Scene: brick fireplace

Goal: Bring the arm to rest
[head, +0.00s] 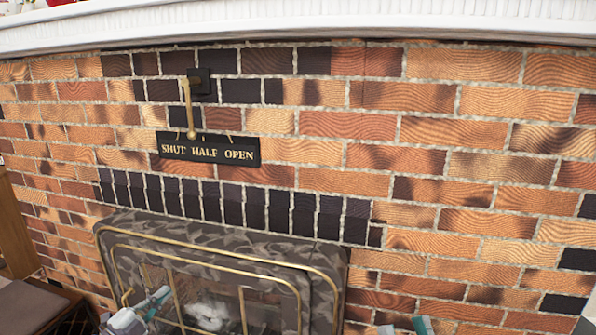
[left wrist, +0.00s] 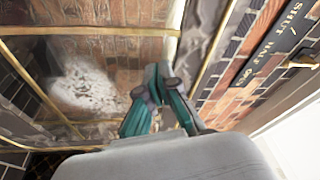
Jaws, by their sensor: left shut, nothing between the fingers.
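My left gripper (head: 146,309) is at the bottom left of the head view, in front of the fireplace screen (head: 225,254). Its teal fingers are shut and empty, and they show close together in the left wrist view (left wrist: 158,84). My right gripper (head: 403,328) shows only as two teal and grey fingertips at the bottom edge of the head view. These tips stand apart, with nothing seen between them. The rest of that gripper is cut off by the frame.
A brass lever (head: 188,108) hangs from a black bracket above the "SHUT HALF OPEN" plate (head: 208,150) on the brick wall. A white mantel (head: 300,22) runs along the top. A wooden piece (head: 14,230) stands at far left. Wall at right is bare.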

